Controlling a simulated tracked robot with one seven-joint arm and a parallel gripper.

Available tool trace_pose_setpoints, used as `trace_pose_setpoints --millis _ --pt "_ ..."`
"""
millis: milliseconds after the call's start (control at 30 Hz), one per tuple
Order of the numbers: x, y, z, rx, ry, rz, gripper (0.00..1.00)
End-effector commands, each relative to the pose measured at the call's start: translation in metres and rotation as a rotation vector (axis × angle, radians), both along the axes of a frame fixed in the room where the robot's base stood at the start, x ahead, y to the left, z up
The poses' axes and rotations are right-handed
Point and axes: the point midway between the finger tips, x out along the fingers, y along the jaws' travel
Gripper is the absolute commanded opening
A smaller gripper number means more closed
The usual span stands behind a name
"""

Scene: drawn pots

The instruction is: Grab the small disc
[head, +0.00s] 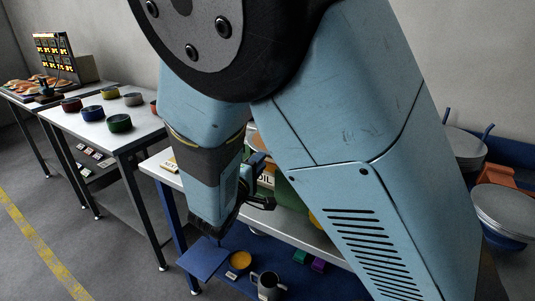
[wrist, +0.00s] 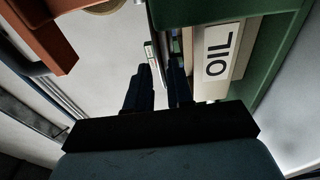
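No small disc can be singled out with certainty. A small round yellow piece (head: 240,260) lies on the low blue shelf in the head view; whether it is a disc or a shallow bowl is unclear. My gripper (head: 262,190) is at the shelf unit's upper level, beside a green container (head: 288,195) labelled OIL, partly hidden by my arm. In the wrist view my gripper's two dark fingers (wrist: 160,72) stand apart, with the green container (wrist: 268,75) just to their right. A thin pale-edged item (wrist: 152,55) shows beyond the gap; nothing is visibly held.
Several coloured round pots, including a green one (head: 120,123), stand on the left table. A grey mug (head: 268,286) and a blue panel (head: 203,258) are low down. An orange block (wrist: 45,35) is upper left in the wrist view.

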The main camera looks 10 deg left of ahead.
Motion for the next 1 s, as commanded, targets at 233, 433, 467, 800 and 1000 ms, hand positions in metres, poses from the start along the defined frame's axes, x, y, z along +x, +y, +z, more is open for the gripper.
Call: trace_pose_setpoints --millis 233,433,467,800,1000 --pt "0.025 -0.007 0.000 0.000 0.000 -0.001 0.21" --pt "0.034 -0.010 0.000 0.000 0.000 0.001 0.21" --pt "0.035 -0.010 0.000 0.000 0.000 0.001 0.21" --pt "0.036 -0.010 0.000 0.000 0.000 0.001 0.20" --pt "0.036 -0.010 0.000 0.000 0.000 0.001 0.10"
